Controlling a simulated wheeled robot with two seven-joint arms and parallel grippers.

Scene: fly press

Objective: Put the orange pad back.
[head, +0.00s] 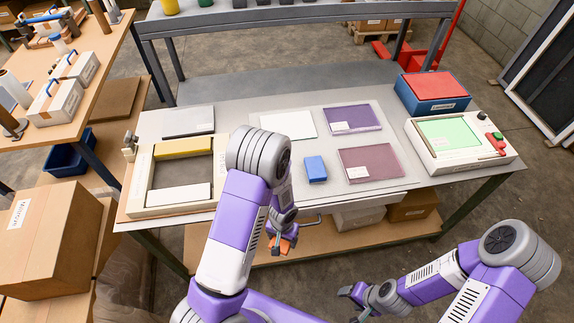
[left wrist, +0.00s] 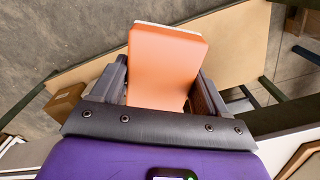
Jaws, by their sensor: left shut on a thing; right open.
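The orange pad (head: 286,246) is held in my left gripper (head: 281,238), in front of the table's near edge and mostly hidden by my arm in the head view. In the left wrist view the orange pad (left wrist: 163,68) stands up between the two dark fingers, its pale edge at the far end. My right gripper (head: 353,299) is open and empty at the bottom of the head view, apart from the table. I cannot tell which spot on the table belongs to the pad.
On the table (head: 262,104) are a cream frame (head: 138,188) with yellow and white blocks, a blue block (head: 315,168), purple sheets (head: 370,162), a red-topped blue box (head: 430,93) and a cream device with a green panel (head: 448,133). A lower shelf (head: 380,234) holds boxes.

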